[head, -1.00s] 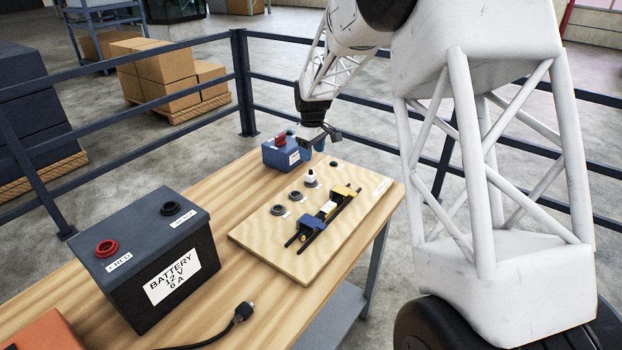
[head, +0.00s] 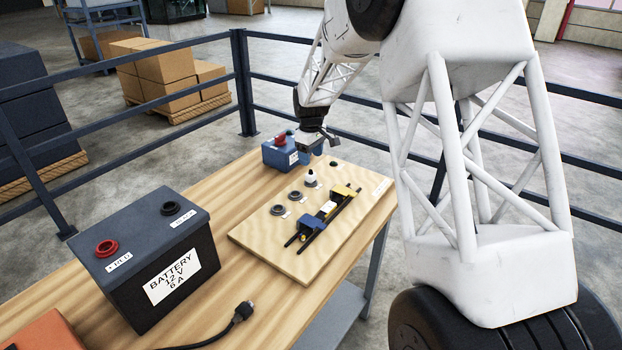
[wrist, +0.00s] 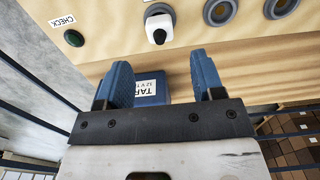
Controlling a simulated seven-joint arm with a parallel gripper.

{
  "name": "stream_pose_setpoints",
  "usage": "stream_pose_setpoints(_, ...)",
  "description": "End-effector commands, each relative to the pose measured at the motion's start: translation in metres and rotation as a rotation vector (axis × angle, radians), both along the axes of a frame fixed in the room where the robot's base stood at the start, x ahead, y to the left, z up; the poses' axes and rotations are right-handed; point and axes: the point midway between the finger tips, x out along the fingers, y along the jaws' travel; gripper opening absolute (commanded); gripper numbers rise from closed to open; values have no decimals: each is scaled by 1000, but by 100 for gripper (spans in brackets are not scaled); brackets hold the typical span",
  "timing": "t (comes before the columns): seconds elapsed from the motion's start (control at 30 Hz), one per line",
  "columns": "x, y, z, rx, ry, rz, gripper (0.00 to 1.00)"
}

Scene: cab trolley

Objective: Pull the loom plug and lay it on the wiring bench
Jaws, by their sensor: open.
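A wooden board (head: 250,237) lies on the bench (head: 222,300). It bears a blue block (head: 304,222) and a yellow block (head: 346,190) on dark rails, with a white block between them. A black plug on a cable (head: 243,311) lies at the bench's front. I cannot tell which piece is the loom plug. My gripper (head: 325,146) is above the board's far end, beside a blue labelled box (head: 279,155). In the wrist view, my gripper (wrist: 161,62) is open and empty. A white fitting with a black knob (wrist: 159,33) lies beyond its blue fingertips.
A large dark battery (head: 150,255) stands on the bench's left, an orange object (head: 45,332) at the front left. The board also has grey round sockets (head: 278,209) and a green CHECK button (wrist: 73,38). A dark railing (head: 240,85) runs behind the bench.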

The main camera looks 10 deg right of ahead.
Motion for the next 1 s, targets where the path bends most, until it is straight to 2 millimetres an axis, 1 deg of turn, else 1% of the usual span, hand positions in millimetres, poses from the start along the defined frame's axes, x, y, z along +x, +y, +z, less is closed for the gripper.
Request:
stream_pose_setpoints(0.6, 0, 0, -60, 0, 0, 0, 62)
stream_pose_setpoints(0.8, 0, 0, -73, 0, 0, 0, 62)
stream_pose_setpoints(1.0, 0, 0, -78, 0, -1, 0, 62)
